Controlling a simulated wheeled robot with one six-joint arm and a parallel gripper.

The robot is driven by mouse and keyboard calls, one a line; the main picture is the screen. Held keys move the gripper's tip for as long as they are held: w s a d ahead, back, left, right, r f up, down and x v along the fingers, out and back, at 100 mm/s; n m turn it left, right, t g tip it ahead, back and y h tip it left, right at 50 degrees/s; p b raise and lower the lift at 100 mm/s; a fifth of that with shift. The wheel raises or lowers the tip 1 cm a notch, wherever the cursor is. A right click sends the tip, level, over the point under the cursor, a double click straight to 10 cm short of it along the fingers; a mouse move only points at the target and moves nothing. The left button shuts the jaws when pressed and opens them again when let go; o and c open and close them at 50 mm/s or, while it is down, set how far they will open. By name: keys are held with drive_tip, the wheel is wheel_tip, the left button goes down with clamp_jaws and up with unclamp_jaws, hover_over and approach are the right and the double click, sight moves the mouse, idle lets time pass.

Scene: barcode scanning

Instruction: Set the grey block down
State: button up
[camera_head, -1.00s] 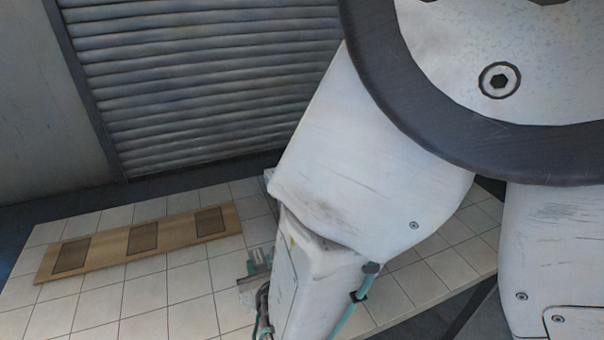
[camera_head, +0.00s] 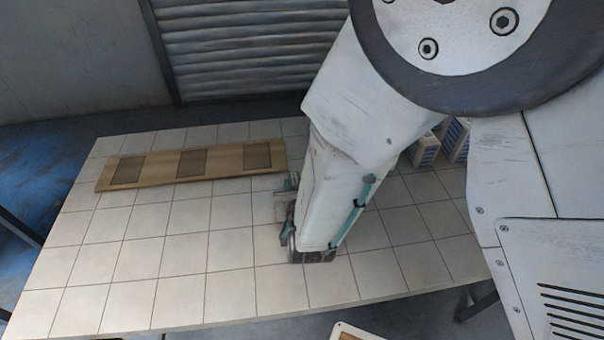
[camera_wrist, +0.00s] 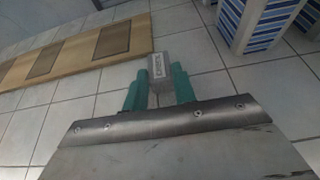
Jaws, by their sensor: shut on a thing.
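The grey block (camera_wrist: 158,70) is between the teal fingers of my gripper (camera_wrist: 160,80) in the wrist view. It has a white barcode label on one face. My gripper is shut on the block, over the white tiles. I cannot tell whether the block touches the table. In the head view my arm's wrist covers part of the gripper (camera_head: 287,187), and the block is hard to make out there. A wooden board (camera_head: 162,165) with three darker square patches lies to the left of the gripper.
The tiled table (camera_head: 190,260) is clear in front and on the left. Blue and white boxes (camera_head: 427,148) stand at the right, partly behind my arm; they also show at the wrist view's upper right (camera_wrist: 255,22). A grey shutter (camera_head: 240,50) stands behind the table.

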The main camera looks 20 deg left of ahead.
drive_tip(key=o, duration=1)
drive_tip(key=shift+f, duration=0.15)
drive_tip(key=shift+o, duration=0.2)
